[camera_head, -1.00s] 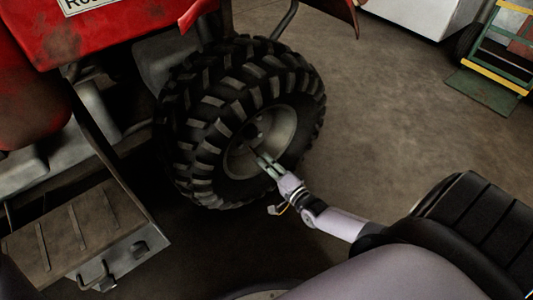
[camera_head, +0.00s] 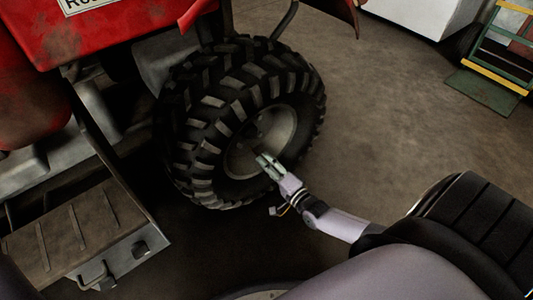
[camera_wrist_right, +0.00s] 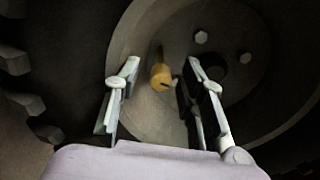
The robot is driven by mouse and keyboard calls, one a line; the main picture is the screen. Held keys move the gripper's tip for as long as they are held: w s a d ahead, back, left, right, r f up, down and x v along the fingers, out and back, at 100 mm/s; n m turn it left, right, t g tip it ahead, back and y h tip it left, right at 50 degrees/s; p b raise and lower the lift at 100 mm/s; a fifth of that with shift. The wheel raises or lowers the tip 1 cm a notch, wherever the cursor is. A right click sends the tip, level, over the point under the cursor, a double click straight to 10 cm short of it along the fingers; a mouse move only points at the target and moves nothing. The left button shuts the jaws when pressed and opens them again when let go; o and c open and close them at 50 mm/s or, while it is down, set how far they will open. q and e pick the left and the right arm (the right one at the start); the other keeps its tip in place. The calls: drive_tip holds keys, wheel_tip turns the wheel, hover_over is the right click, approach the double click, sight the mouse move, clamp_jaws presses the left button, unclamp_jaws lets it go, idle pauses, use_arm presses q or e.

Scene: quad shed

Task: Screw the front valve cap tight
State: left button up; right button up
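The front wheel (camera_head: 240,125) of the red quad has a chunky black tyre and a grey rim (camera_head: 283,128). In the right wrist view, a yellow valve cap (camera_wrist_right: 161,74) stands by the rim face (camera_wrist_right: 140,105) on a short stem, partly in shadow. My right gripper (camera_head: 265,160) is at the lower part of the rim in the head view. In the right wrist view its two fingers (camera_wrist_right: 163,75) are apart, with the cap showing in the gap between them. Neither finger visibly touches the cap. The cap cannot be made out in the head view. My left gripper is not in view.
Wheel bolts (camera_wrist_right: 201,37) and a dark hub hole lie right of the cap in the wrist view. A metal footrest (camera_head: 85,225) is left of the wheel. The floor (camera_head: 390,110) to the right is clear. A green and yellow trolley (camera_head: 497,60) stands at the far right.

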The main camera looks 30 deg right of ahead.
drive_tip(key=s, duration=1.1)
drive_tip(key=shift+s+d, duration=0.25)
drive_tip(key=shift+d, duration=0.2)
